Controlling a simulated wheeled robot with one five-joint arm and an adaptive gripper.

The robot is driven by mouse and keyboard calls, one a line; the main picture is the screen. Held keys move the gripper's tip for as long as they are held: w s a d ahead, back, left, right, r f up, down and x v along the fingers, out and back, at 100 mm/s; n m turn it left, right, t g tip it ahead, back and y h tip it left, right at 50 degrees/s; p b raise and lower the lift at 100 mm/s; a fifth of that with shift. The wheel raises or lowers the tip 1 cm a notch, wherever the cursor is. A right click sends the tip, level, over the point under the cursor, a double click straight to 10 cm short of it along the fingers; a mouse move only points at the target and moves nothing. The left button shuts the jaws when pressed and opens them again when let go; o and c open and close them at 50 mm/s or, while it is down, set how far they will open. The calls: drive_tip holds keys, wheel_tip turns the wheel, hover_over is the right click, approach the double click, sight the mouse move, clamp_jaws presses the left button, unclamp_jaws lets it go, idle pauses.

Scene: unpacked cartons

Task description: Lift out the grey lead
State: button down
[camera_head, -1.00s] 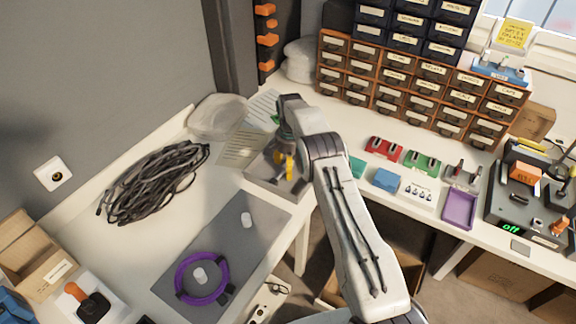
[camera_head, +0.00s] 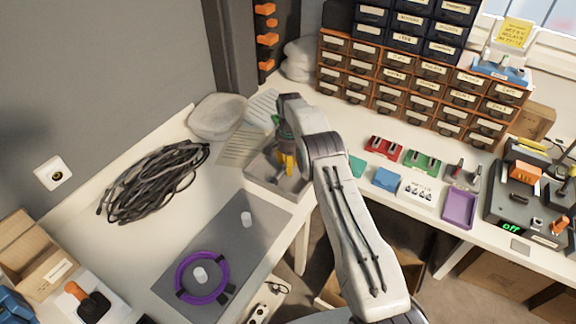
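My gripper (camera_head: 284,151) points down over a shallow clear tray (camera_head: 262,182) at the corner where the two worktops meet. My own wrist hides much of the tray and the fingertips, so I cannot tell whether the gripper is open or shut, or touching anything. Yellow and green patches show beside the gripper; I cannot tell what they belong to. I cannot make out a separate grey lead in the tray. A dark grey coiled cable (camera_head: 155,182) lies on the left worktop, apart from my gripper.
A purple ring (camera_head: 180,291) lies around a white peg on a grey mat (camera_head: 222,249); another white peg (camera_head: 246,219) stands behind. Printed sheets (camera_head: 240,147) lie left of the tray. Drawer units (camera_head: 420,85) stand behind. A red block (camera_head: 384,147) and other small parts are to the right.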

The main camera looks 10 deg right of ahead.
drive_tip(key=shift+r, duration=0.15)
drive_tip(key=shift+r, duration=0.25)
wheel_tip(320, 180, up, 3)
drive_tip(key=shift+r+b, duration=0.1)
drive_tip(key=shift+b, duration=0.2)
drive_tip(key=d+r+p, duration=0.3)
drive_tip(key=d+r, duration=0.4)
drive_tip(key=d, duration=0.4)
drive_tip(key=shift+s+d, duration=0.3)
drive_tip(key=shift+d, duration=0.05)
